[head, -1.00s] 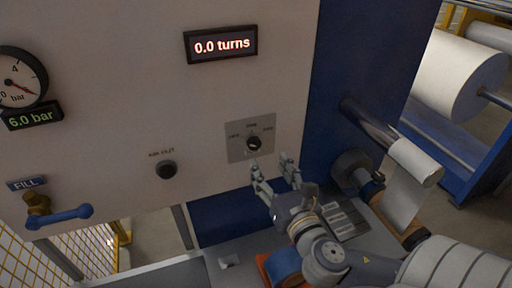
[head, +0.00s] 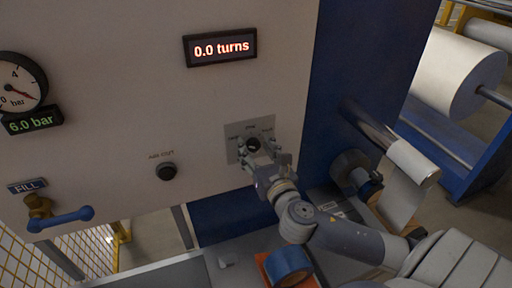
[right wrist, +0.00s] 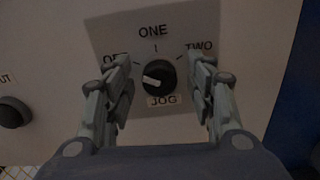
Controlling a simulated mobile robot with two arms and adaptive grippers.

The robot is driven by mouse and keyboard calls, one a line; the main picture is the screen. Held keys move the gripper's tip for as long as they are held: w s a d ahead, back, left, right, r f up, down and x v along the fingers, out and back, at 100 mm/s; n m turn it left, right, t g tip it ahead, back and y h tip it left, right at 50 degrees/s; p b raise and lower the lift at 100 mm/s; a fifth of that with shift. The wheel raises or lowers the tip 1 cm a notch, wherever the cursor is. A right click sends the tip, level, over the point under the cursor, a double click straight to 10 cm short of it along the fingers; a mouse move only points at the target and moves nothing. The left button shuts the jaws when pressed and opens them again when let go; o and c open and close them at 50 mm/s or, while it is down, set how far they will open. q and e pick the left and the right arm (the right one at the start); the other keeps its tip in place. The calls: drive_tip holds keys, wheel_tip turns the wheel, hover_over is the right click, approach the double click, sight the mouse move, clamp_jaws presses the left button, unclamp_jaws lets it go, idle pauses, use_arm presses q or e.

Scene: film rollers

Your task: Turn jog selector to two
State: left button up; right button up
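The jog selector is a round black knob (right wrist: 159,76) on a grey plate (right wrist: 172,22) marked OFF, ONE and TWO, with a JOG label below it. In the right wrist view its white pointer mark lies to the left, on the OFF side. The knob (head: 253,144) also shows in the head view, partly behind my right gripper. My right gripper (head: 257,150) is open at the plate. Its two fingers stand left and right of the knob, with a gap on each side in the right wrist view. My left gripper is not in view.
A display (head: 220,47) above reads 0.0 turns. Left of the selector are a black button (head: 167,172), a pressure gauge (head: 18,84) with a 6.0 bar readout, and a blue-handled FILL valve (head: 60,218). A blue column and rollers (head: 412,160) stand to the right.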

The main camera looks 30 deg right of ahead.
drive_tip(key=shift+s, duration=0.1)
drive_tip(key=c, duration=0.9)
drive_tip(key=shift+c, duration=0.2)
drive_tip(key=m, duration=0.5)
drive_tip(key=shift+d+m, duration=0.1)
drive_tip(key=shift+m, duration=0.3)
drive_tip(key=m, duration=0.5)
drive_tip(key=shift+b, duration=0.3)
drive_tip(key=m, duration=0.6)
drive_tip(key=shift+f+m, duration=0.1)
drive_tip(key=shift+m, duration=0.3)
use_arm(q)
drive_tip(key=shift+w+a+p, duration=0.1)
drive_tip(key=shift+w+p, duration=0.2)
use_arm(e)
drive_tip(key=m, duration=0.6)
drive_tip(key=shift+f, duration=0.1)
drive_tip(key=shift+m, duration=0.3)
drive_tip(key=o, duration=1.1)
drive_tip(key=shift+c, duration=0.2)
